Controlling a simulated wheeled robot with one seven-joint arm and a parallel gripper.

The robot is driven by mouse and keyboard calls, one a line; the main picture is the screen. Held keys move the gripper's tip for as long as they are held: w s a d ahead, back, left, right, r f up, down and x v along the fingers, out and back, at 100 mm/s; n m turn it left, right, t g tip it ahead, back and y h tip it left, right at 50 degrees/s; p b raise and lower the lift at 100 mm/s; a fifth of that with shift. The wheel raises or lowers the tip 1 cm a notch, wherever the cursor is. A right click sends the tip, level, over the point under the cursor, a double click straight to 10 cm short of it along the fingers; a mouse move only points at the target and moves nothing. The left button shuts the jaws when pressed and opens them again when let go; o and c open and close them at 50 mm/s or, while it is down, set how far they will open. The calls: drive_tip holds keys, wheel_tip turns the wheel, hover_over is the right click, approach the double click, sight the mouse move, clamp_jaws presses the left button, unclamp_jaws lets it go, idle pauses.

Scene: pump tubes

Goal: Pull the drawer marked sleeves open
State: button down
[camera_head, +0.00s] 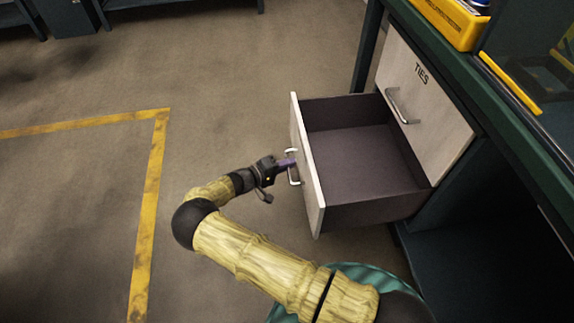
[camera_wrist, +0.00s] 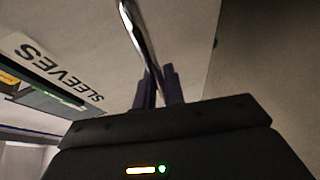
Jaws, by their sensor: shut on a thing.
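The sleeves drawer (camera_head: 365,160) stands pulled well out of the bench in the head view, and its inside looks empty. Its pale front (camera_head: 306,170) carries a metal bar handle (camera_head: 292,167). In the wrist view the label SLEEVES (camera_wrist: 60,72) shows on the drawer front, with the handle (camera_wrist: 132,28) running down between the fingers. My gripper (camera_head: 287,163) is at the handle, on the outer side of the front. Its dark purple fingers (camera_wrist: 160,88) are shut on the handle. The exact contact is partly hidden in the head view.
A closed drawer marked TIES (camera_head: 430,95) with its own handle sits above and behind the open one. A yellow bin (camera_head: 450,20) stands on the green bench top (camera_head: 470,75). The floor (camera_head: 230,90) left of the drawer is clear, with yellow tape lines (camera_head: 150,200).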

drive_tip(key=c, duration=1.5)
unclamp_jaws()
drive_tip(key=shift+a, duration=0.15)
drive_tip(key=p+v, duration=0.4)
drive_tip(key=v, duration=1.3)
drive_tip(key=shift+s, duration=0.1)
